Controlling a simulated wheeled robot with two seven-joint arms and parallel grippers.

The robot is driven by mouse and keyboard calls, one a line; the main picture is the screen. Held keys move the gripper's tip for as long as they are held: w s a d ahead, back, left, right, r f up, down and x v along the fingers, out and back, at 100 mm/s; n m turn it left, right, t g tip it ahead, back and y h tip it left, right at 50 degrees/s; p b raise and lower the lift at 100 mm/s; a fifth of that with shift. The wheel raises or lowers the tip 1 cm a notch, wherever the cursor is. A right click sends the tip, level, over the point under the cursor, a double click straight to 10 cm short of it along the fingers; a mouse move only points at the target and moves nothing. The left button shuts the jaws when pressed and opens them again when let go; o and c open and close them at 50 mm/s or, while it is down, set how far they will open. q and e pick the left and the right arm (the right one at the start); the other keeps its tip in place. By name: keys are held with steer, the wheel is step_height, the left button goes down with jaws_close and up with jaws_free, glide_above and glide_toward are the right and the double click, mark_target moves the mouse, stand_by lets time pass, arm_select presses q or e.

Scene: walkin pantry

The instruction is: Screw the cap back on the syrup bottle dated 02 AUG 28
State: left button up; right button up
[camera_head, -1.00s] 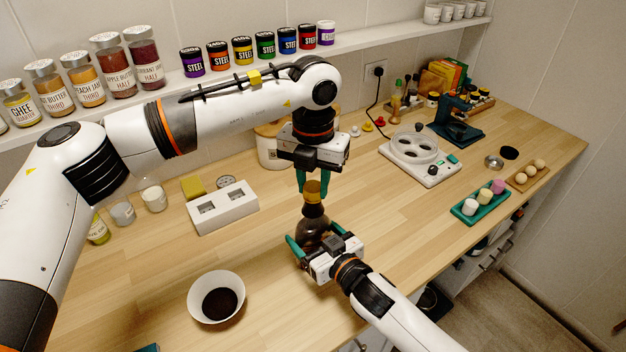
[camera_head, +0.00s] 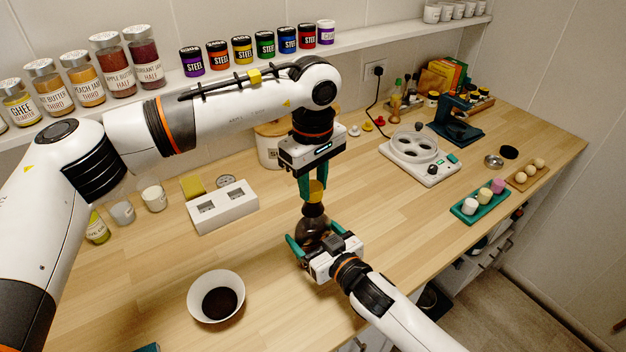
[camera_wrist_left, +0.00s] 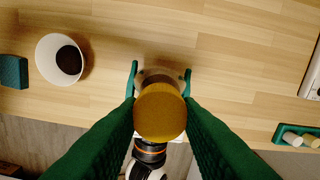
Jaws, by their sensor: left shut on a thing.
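The dark syrup bottle (camera_head: 311,227) stands upright near the counter's front edge; no date is readable on it. A yellow-brown cap (camera_head: 316,191) sits at the top of its neck, and its round top fills the middle of the left wrist view (camera_wrist_left: 160,112). My left gripper (camera_head: 314,188) points straight down from above and is shut on the cap, a green finger on each side. My right gripper (camera_head: 312,244) comes from the front and is shut on the bottle's body. Whether the cap is seated on the thread is hidden.
A white bowl with dark contents (camera_head: 216,296) stands left of the bottle. A white block with two square openings (camera_head: 222,207) lies behind it. A round canister (camera_head: 268,150) stands behind my left gripper. The counter right of the bottle is clear up to a white appliance (camera_head: 420,160).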

arm_select(q)
steer(key=shift+m, duration=1)
steer(key=o, duration=1.2)
steer(key=shift+c, duration=0.2)
step_height(320, 180, up, 12)
arm_select(e)
steer(key=o, duration=1.8)
